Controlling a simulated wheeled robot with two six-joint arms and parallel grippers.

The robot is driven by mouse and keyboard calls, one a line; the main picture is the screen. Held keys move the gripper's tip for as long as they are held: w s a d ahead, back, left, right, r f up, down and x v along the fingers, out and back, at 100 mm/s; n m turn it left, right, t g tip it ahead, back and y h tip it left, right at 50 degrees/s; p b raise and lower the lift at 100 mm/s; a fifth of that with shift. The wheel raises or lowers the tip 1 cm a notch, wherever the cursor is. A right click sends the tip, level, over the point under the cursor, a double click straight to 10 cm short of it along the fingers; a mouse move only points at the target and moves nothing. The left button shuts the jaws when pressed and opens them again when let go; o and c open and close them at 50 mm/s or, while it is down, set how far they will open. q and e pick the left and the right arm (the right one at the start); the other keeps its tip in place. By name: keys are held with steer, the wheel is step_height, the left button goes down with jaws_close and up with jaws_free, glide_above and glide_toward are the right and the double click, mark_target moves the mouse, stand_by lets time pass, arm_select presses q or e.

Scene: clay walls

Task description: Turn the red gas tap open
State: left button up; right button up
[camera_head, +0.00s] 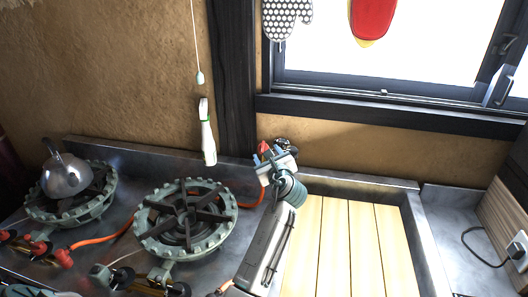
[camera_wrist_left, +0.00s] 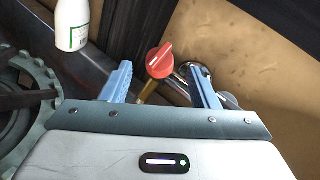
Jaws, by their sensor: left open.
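The red gas tap (camera_head: 263,147) is a small round knob low on the back wall, partly hidden by my left gripper (camera_head: 271,156) in the head view. My right gripper is not in view.
A white bottle (camera_head: 208,140) is near the wall, left of my gripper. A green burner (camera_head: 187,220) and a kettle (camera_head: 66,175) on another burner are at left. An orange hose (camera_head: 255,194) runs behind. Wooden boards (camera_head: 340,245) lie clear at right.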

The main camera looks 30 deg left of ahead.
arm_select(q)
steer(key=v, duration=0.5)
steer(key=shift+s+d+b, duration=0.15)
steer(key=shift+s+b, duration=0.05)
steer(key=shift+b, duration=0.15)
